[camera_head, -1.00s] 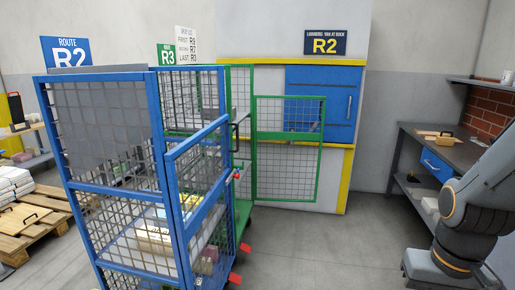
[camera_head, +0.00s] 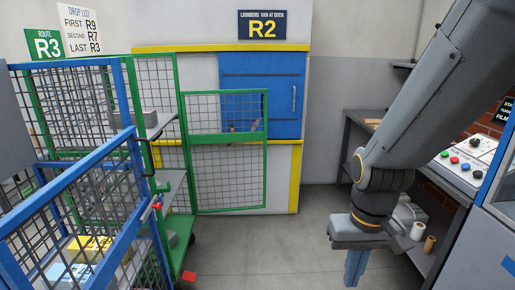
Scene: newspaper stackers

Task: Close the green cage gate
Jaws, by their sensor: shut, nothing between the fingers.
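The green cage gate (camera_head: 228,140), a green frame with wire mesh, stands swung out to the right of the green cage (camera_head: 158,100). It stands open, in front of the wall panel with the blue door.
A blue cage (camera_head: 128,135) with its own gate stands at the left, in front of the green cage, partly hiding it. A dark workbench (camera_head: 362,122) runs along the right. A control panel (camera_head: 464,166) with coloured buttons sits at the far right. Grey floor (camera_head: 265,250) is free between.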

